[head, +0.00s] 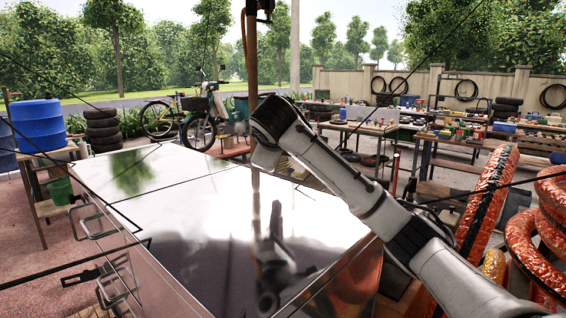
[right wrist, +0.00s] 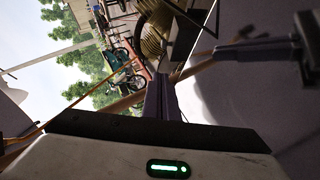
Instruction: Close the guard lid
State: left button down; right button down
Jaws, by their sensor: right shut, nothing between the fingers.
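In the head view a large shiny metal top (head: 190,215) with a thin seam across it fills the lower middle. It reflects the sky and my arm. I cannot tell for sure whether part of it is the guard lid. My right arm reaches in from the lower right, its wrist end above the far part of the metal top; the fingers are hidden there. In the right wrist view my right gripper (right wrist: 160,98) is shut and empty. A ribbed brass-coloured part (right wrist: 154,35) lies beyond it, and a plain grey surface (right wrist: 255,105) fills the right. My left gripper is out of view.
Metal handles (head: 92,227) stick out on the left side. A blue barrel (head: 40,125) stands at the left. Orange-wrapped tyres (head: 488,200) stand at the right. A motorbike (head: 205,115) and cluttered workbenches (head: 360,128) are farther back.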

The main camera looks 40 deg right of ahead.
jog(key=w+d+f, duration=0.1)
jog(key=d, duration=0.1)
jog(key=w+d+f+p, duration=0.1)
jog(key=d+f, duration=0.1)
jog(key=w+d+f, duration=0.2)
jog(key=shift+d, duration=0.2)
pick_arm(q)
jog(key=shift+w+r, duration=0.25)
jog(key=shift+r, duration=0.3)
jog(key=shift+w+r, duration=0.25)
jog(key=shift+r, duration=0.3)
pick_arm(e)
jog(key=shift+d+f, duration=0.25)
jog(key=shift+d, duration=0.05)
jog(key=shift+s+d, duration=0.1)
